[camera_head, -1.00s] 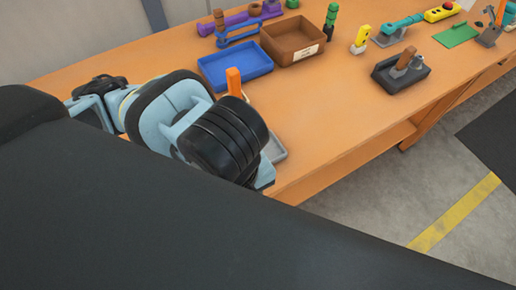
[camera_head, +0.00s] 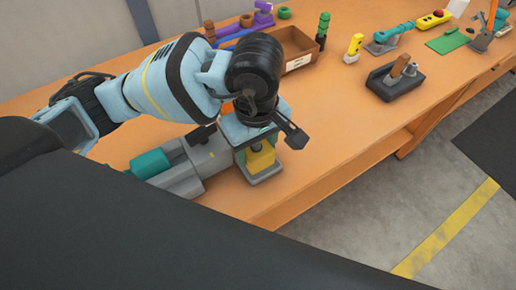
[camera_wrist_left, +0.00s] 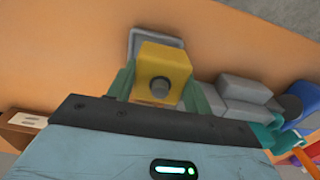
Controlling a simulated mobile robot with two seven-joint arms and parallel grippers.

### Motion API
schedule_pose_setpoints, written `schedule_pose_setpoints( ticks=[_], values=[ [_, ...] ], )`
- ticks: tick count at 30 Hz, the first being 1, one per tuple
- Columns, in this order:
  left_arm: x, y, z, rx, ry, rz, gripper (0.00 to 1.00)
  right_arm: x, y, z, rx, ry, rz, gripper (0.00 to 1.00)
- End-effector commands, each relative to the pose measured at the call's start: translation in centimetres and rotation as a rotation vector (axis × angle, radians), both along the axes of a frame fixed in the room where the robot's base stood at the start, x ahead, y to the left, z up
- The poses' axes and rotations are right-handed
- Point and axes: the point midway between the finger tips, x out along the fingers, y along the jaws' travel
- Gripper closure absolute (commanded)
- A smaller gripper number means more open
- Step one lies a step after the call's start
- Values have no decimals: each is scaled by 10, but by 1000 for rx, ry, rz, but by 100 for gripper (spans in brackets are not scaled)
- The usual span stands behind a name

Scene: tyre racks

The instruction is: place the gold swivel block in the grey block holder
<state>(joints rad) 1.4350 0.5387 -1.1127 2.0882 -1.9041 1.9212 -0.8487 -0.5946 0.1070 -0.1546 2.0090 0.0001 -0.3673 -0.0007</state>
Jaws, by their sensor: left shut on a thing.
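The gold swivel block (camera_head: 261,160) is held between the fingers of my left gripper (camera_head: 258,148), which points down near the table's front edge. In the left wrist view the gold block (camera_wrist_left: 165,68) sits between the greenish fingers and shows a round grey knob on its face. The grey block holder (camera_head: 268,177), a shallow grey tray, lies on the table under the block. In the left wrist view the holder's rim (camera_wrist_left: 135,42) shows behind the block. I cannot tell whether the block touches the holder. My right gripper is not in view.
A grey and teal machine (camera_head: 178,165) stands close left of the holder. A brown bin (camera_head: 298,50) is behind the arm. A dark grey tray (camera_head: 393,88) with a brown-handled part lies further right. The table between is clear.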

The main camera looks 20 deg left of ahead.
Motion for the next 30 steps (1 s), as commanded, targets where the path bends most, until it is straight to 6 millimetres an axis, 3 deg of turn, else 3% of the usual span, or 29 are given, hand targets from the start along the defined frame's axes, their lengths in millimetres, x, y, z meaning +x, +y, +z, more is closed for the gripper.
schedule_pose_setpoints(
  ticks=[11, 18, 30],
  values=[
    [14, 1, -1, 0, -2, 1, 78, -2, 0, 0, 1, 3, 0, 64],
    [13, 1, -33, 0, 1, 1, 78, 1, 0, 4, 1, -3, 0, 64],
    [14, 1, -40, 0, 0, -1, 78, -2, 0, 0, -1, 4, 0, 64]
  ],
)
